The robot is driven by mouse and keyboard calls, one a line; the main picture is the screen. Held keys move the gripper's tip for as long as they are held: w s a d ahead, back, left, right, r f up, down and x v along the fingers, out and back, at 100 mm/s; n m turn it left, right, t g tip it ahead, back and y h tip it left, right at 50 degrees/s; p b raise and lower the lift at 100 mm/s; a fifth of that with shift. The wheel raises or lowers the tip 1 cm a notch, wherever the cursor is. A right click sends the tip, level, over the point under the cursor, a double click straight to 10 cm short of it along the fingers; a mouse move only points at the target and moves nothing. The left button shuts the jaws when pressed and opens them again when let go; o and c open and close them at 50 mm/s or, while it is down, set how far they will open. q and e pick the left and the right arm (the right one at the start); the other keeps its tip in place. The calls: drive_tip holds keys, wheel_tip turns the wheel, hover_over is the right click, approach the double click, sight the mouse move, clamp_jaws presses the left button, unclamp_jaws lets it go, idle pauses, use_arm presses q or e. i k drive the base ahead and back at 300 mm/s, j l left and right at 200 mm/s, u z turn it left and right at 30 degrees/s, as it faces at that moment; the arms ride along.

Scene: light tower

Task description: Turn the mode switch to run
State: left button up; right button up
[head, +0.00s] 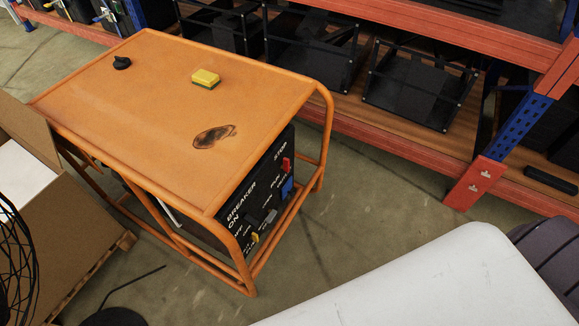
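The orange-framed machine (150,95) stands on the floor left of centre. Its black control panel (262,190) faces right and is seen steeply from above. The panel carries the words BREAKER, ON, OFF, RUN and STOP. A red control (287,164) sits near STOP, and a blue part (286,188) is below it. Dark, grey and yellow small parts sit lower on the panel, partly behind the orange frame tube. I cannot tell which part is the mode switch or how it is set. Neither of my grippers is in view.
A black knob-like piece (122,62), a yellow-green sponge (205,78) and a dark stain (213,137) are on the machine's top. Orange-blue shelving (400,145) stands behind. A cardboard box (70,235) is at left. A white surface (430,290) fills the lower right, with bare floor between.

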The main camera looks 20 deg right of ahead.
sight(285, 166)
drive_tip(key=l+u, duration=0.15)
drive_tip(key=u, duration=0.4)
drive_tip(key=l+u, duration=0.35)
drive_tip(key=l, duration=0.5)
drive_tip(key=l+u, duration=0.35)
drive_tip(key=l, duration=0.55)
